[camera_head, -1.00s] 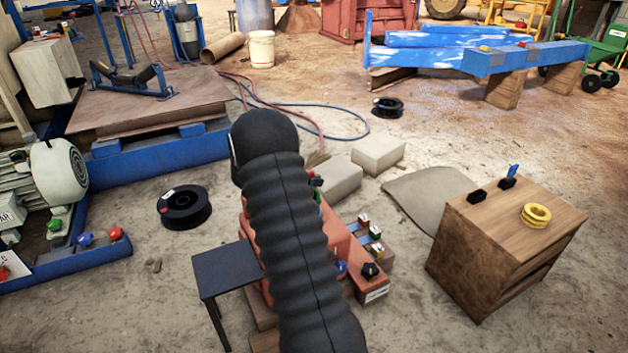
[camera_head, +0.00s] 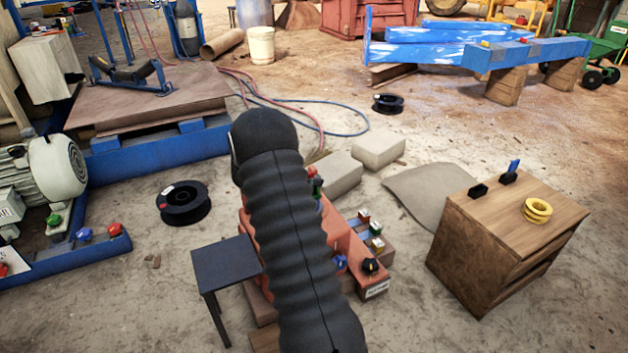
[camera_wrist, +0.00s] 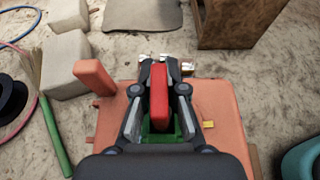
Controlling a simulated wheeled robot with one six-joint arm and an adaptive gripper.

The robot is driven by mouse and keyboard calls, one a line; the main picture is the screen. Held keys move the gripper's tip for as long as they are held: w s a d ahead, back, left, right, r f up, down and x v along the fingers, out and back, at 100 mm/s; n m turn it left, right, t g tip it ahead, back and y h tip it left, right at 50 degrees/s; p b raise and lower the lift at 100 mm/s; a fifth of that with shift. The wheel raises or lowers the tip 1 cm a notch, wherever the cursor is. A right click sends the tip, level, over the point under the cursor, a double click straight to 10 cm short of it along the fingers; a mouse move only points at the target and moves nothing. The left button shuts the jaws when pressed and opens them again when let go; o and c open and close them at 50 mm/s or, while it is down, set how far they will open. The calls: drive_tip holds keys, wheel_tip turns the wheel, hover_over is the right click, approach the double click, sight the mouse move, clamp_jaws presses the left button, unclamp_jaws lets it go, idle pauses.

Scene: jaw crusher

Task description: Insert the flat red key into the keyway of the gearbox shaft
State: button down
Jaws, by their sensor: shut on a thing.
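In the wrist view my gripper (camera_wrist: 159,62) is shut on the flat red key (camera_wrist: 159,95), which stands between the two fingers. Its far end is near the fingertips, and a green part (camera_wrist: 160,134) shows beneath its near end. The gripper is over the orange-red gearbox housing (camera_wrist: 213,105). The shaft and its keyway cannot be made out; the gripper covers that area. In the head view my black arm sleeve hides the gripper, the key and much of the gearbox (camera_head: 345,243).
A small dark table (camera_head: 225,264) stands left of the gearbox. A wooden cabinet (camera_head: 480,250) with yellow rings (camera_head: 537,210) on top is at the right. Pale blocks (camera_head: 378,149) lie behind, and a black spool (camera_head: 184,203) lies on the floor at left.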

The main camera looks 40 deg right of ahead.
drive_tip(key=shift+f, duration=0.1)
drive_tip(key=c, duration=1.2)
unclamp_jaws()
drive_tip(key=shift+o, duration=0.2)
drive_tip(key=v, duration=1.2)
